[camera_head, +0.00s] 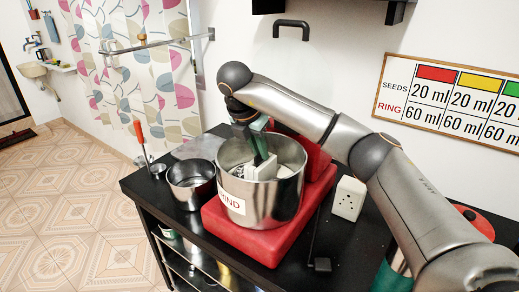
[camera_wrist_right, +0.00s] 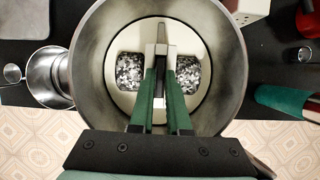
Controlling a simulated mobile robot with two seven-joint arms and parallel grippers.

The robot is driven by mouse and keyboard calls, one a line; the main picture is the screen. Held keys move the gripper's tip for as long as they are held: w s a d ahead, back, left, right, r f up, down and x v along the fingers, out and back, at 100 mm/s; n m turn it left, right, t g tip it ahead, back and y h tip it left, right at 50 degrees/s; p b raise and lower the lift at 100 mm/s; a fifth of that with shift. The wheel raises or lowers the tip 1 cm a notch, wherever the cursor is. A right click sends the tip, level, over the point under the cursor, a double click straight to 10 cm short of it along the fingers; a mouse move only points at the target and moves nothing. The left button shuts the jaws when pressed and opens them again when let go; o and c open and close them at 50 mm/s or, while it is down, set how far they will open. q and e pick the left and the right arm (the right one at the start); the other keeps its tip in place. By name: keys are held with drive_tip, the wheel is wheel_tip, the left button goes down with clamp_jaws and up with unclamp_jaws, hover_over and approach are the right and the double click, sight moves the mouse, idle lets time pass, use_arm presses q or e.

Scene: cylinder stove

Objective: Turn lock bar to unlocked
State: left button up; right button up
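A steel grinder bowl (camera_head: 286,200) with a label ending in "IND" sits on a red base (camera_head: 245,241). A white part with two speckled openings lies inside it, seen from above in the right wrist view. A narrow pale lock bar (camera_wrist_right: 160,30) runs across the middle of that white part. My right gripper (camera_wrist_right: 160,52) points down into the bowl, its green fingers on either side of the bar with no clear gap. It also shows in the camera_head view (camera_head: 262,156). The fingers hide part of the bar. My left gripper is out of view.
A smaller steel pot (camera_head: 192,190) stands left of the bowl on the black table (camera_head: 345,250). A white socket box (camera_head: 349,198) stands to the right. A red-handled tool (camera_head: 139,132) stands at the table's left edge. A measure chart (camera_head: 450,100) hangs on the wall.

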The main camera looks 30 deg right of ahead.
drive_tip(key=o, duration=0.4)
drive_tip(key=p+v, duration=0.2)
drive_tip(key=v, duration=1)
drive_tip(key=shift+r, duration=0.2)
drive_tip(key=shift+a, duration=0.15)
